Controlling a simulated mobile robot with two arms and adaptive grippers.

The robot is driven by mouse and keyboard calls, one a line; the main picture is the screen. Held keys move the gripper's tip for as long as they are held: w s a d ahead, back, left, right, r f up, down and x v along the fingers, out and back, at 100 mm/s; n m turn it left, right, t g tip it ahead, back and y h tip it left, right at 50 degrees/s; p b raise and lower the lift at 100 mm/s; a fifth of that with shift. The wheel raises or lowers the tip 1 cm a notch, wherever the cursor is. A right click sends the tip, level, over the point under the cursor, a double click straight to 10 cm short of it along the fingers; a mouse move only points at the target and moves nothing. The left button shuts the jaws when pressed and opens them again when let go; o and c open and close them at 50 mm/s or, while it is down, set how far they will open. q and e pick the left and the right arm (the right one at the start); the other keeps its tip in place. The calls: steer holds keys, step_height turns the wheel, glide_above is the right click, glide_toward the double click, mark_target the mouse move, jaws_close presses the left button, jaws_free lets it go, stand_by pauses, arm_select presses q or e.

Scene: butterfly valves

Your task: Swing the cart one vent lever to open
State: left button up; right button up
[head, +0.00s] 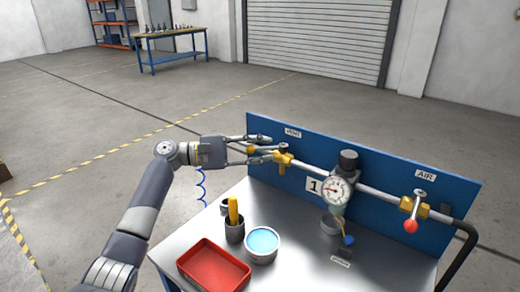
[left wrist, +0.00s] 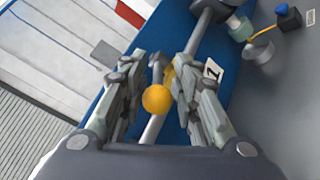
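The vent valve (head: 283,160) is a yellow body on the pipe, under a VENT label (head: 293,133) on the blue panel. Its lever has a yellow ball knob (head: 251,150) and points left, roughly along the pipe. My left gripper (head: 267,149) reaches in from the left with its fingers apart around the lever. In the left wrist view the knob (left wrist: 157,99) sits between the open fingers (left wrist: 159,70), with a gap on both sides. The fingers partly hide the valve body and lever there. My right gripper is not in view.
The cart (head: 388,262) carries a plate marked 1 (head: 314,186), a gauge (head: 335,190) and an air valve lever with a red knob (head: 411,226). A red tray (head: 213,268), a bowl of blue liquid (head: 263,243) and a cup (head: 235,230) stand on its top, below the arm.

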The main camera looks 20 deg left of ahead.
arm_select(q)
steer(key=v, duration=1.2)
steer(key=shift+c, duration=0.3)
